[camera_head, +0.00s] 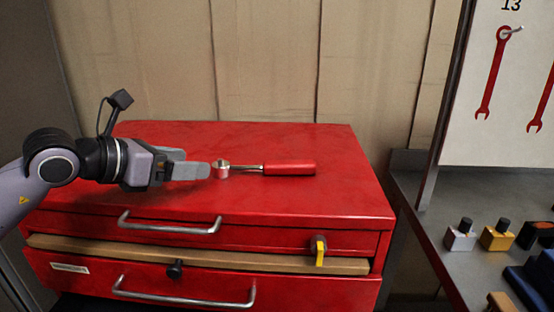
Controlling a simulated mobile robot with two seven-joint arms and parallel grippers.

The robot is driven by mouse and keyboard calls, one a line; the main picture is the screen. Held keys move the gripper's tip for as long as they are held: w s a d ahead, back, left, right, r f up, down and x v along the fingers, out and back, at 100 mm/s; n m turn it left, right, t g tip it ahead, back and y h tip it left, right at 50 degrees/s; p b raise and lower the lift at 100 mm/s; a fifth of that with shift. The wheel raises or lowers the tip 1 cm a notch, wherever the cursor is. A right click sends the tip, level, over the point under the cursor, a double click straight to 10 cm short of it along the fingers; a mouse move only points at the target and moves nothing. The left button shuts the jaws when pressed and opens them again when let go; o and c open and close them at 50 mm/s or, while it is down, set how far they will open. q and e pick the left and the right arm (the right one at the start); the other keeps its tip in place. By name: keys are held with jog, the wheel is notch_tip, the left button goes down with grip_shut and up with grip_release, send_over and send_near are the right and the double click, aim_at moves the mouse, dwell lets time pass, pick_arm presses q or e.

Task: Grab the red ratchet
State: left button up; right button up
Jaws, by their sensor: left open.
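The red ratchet (289,168) lies on top of the red tool cabinet (330,205). Its red handle points right and its round metal head (222,166) points left. My left gripper (198,162) comes in from the left, with its grey fingers pointing right toward the ratchet head. It is open, and the fingertips are close to the head; I cannot tell whether they touch it. No part of the ratchet is clearly between the fingers. My right gripper is not in view.
The cabinet top around the ratchet is clear. A yellow key or tag (320,251) hangs at the cabinet front, above a drawer handle (184,301). At right, a grey bench (430,205) holds small blocks, below a white board with red wrenches (493,75). A panelled wall stands behind.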

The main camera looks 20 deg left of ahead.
aim_at(219, 165)
pick_arm(q)
jog(key=shift+w+d+f+p, duration=0.25)
jog(key=shift+w+d+p, duration=0.15)
jog(key=shift+w+d, duration=0.25)
jog(key=shift+w+d+f, duration=0.1)
jog(key=shift+w+d, duration=0.05)
jog(key=shift+w, duration=0.1)
jog(key=x, duration=0.1)
jog(key=p+x, duration=0.1)
jog(key=x, duration=0.1)
jog(key=shift+d, duration=0.35)
jog(key=shift+w+d+f, duration=0.2)
jog(key=shift+w+f, duration=0.15)
jog(key=shift+w, duration=0.05)
jog(key=shift+r, duration=0.1)
grip_shut()
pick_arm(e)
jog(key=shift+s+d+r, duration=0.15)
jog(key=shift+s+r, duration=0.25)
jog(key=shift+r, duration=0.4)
